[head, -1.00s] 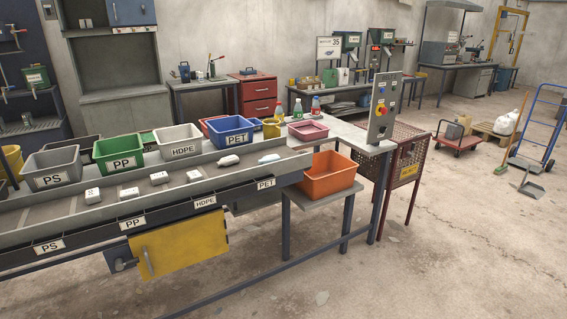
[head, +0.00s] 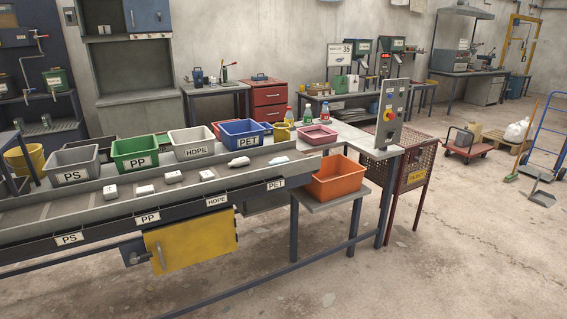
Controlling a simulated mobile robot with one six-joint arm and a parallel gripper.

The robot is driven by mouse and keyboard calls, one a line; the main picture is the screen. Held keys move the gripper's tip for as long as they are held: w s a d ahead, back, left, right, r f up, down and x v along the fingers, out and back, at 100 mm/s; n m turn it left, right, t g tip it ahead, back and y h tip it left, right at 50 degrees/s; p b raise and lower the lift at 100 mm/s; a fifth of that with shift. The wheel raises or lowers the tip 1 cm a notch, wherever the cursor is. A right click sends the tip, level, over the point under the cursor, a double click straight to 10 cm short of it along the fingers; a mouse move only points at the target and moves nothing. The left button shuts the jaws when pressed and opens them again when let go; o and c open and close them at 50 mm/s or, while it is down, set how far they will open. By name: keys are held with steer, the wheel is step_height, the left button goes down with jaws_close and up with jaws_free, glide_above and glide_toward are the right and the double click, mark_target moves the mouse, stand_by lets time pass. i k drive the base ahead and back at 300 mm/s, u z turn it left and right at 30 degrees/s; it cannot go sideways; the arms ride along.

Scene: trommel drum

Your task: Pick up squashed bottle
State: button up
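A pale bluish, flattened-looking bottle (head: 279,160) lies on the sorting conveyor (head: 80,212) near its right end, in front of the blue PET bin (head: 243,133). It looks like the squashed bottle, but it is small in the picture. A white bottle (head: 238,162) lies on its side just left of it, apart from it. My gripper is not in view.
Several white blocks (head: 173,177) lie along the belt to the left. Grey PS (head: 73,175), green PP (head: 140,160) and white HDPE (head: 193,150) bins stand behind it. An orange bin (head: 337,180) stands at the right end. A control panel (head: 392,115) rises there; front-right floor is clear.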

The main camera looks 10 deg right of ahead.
mark_target(278, 161)
steer(key=u, duration=0.1)
steer(key=i, duration=0.9)
steer(key=z, duration=0.1)
steer(key=k, duration=0.65)
steer(key=z, duration=0.5)
steer(key=i, duration=0.75)
steer(key=z, duration=0.1)
